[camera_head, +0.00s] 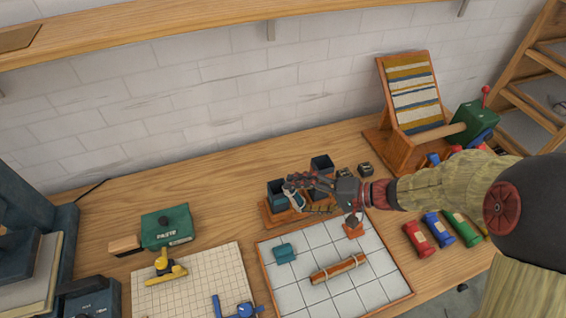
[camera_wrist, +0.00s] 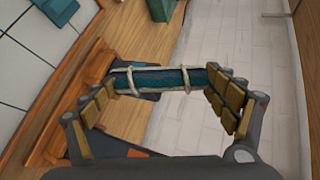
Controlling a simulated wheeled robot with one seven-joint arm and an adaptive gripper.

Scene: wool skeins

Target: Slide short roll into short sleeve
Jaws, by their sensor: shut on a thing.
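My gripper (camera_head: 292,188) is at the wooden stand, by the shorter of two dark blue sleeves. It is shut on a teal roll (camera_wrist: 158,79) with two cream ties, which lies across between the finger pads in the wrist view. In the head view a small greyish part of the roll (camera_head: 296,201) shows beneath the fingers. The short sleeve (camera_head: 275,188) stands upright at the stand's left, and the taller sleeve (camera_head: 321,164) at its right. I cannot tell whether the roll touches the short sleeve or has its end in it.
A gridded tile board (camera_head: 300,290) lies in front, with a teal piece (camera_head: 284,252) and a brown tied roll (camera_head: 338,269). A green box (camera_head: 166,228) and cutting mat (camera_head: 205,275) are at left. Red, blue and green spools (camera_head: 438,230) and a loom (camera_head: 412,95) are at right.

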